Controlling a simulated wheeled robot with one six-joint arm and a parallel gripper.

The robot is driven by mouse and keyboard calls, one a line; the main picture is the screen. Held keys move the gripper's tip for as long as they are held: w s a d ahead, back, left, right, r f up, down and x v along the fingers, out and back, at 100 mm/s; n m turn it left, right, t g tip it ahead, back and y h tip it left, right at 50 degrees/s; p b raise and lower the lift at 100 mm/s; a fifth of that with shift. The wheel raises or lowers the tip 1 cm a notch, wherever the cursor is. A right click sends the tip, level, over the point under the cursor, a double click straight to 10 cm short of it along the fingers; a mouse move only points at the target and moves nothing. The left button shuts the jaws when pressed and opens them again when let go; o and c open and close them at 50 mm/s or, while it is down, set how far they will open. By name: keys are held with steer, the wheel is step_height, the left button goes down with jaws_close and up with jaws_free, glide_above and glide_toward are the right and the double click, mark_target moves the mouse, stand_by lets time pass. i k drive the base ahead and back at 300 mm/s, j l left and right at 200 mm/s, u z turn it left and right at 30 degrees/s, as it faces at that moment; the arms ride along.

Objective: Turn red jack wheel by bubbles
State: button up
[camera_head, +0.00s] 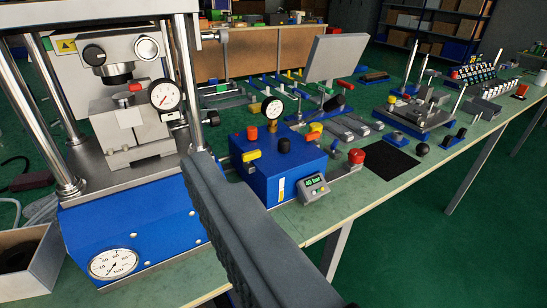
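No part here can be clearly made out as the red jack wheel, and no bubble level can be read. Red parts in view are a round red knob (356,156) at the right of the blue box, a small red cap (252,132) on top of the box, and a red piece (135,87) on the grey block inside the press. My gripper (206,172) shows as dark grey ridged finger parts reaching up from the bottom centre, in front of the press and box. Its opening cannot be made out, and nothing is seen held in it.
The press (130,235), with steel columns and dial gauges, stands at the left. The blue box (285,165) carries a gauge and a small display. A tilted grey plate (337,58), a black mat (390,162) and fixtures (420,112) lie farther along the green bench (330,205).

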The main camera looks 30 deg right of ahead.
mark_target(357, 156)
steer(key=z, duration=1.3)
